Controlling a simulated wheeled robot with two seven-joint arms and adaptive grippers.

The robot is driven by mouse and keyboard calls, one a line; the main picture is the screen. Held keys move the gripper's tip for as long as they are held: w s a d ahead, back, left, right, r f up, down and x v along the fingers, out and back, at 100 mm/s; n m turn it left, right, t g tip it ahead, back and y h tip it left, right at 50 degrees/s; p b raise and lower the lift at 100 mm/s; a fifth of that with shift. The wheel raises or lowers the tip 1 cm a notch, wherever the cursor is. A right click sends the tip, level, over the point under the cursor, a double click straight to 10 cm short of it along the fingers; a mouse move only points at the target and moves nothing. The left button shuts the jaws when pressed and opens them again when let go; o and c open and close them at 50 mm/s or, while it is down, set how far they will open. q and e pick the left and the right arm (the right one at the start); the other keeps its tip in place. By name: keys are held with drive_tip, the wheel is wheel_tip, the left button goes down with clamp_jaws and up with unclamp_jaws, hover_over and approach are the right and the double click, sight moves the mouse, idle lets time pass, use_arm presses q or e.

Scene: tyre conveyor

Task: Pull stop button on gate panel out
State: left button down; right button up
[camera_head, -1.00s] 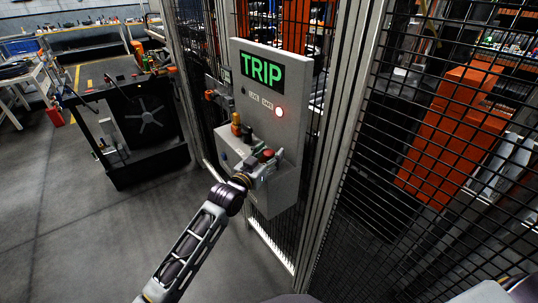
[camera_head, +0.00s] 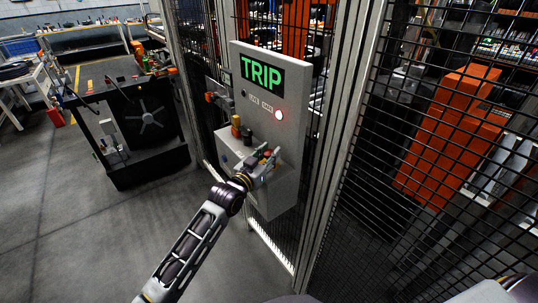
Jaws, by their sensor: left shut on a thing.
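The red stop button (camera_head: 267,153) is on top of this box, partly hidden by my fingers. My left gripper (camera_head: 268,161) reaches in from the lower left and is shut on the stop button. My right gripper is not in view.
Mesh fence and posts flank the panel, with orange machinery (camera_head: 455,135) behind. A black cart (camera_head: 135,130) stands at left. The floor in front is clear.

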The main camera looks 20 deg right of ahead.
use_arm(q)
drive_tip(key=shift+r, duration=0.3)
drive_tip(key=c, duration=1.4)
unclamp_jaws()
drive_tip(key=shift+r, duration=0.1)
drive_tip(key=shift+c, duration=0.2)
drive_tip(key=o, duration=0.5)
drive_tip(key=shift+f, duration=0.25)
drive_tip(key=v, duration=1.2)
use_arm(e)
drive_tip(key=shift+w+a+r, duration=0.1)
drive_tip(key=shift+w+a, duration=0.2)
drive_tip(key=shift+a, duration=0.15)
